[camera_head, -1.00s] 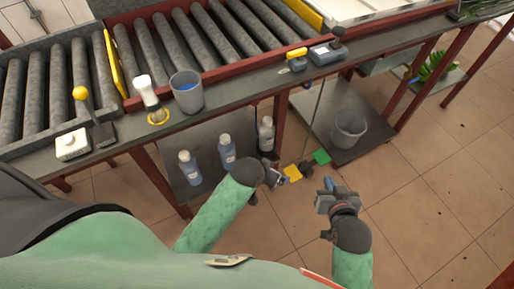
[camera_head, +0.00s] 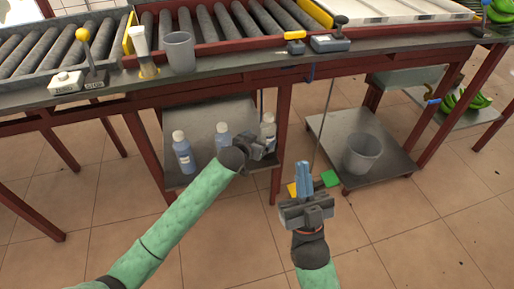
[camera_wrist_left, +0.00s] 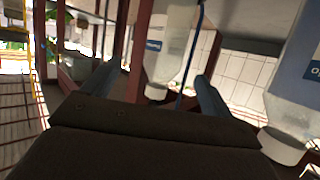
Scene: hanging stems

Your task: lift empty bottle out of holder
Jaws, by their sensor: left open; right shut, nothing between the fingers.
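On the low shelf stand two bluish bottles (camera_head: 183,153) (camera_head: 222,137) and a paler bottle (camera_head: 268,127), partly hidden by my left gripper (camera_head: 266,147). My left gripper is open at the shelf's front right. In the left wrist view a pale bottle (camera_wrist_left: 170,45) shows in the gap between its fingers, beyond the tips, cap downward in the picture. Another labelled bottle (camera_wrist_left: 295,95) is at right. My right gripper (camera_head: 303,172) is shut and empty, right of the shelf.
A grey cup (camera_head: 180,52) stands beside the holder, in front of the roller conveyor (camera_head: 225,20). Red table legs (camera_head: 281,140) flank the low shelf (camera_head: 200,113). A grey bucket (camera_head: 362,153) stands on a lower platform at right. Yellow and green pieces (camera_head: 330,178) lie near my right gripper.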

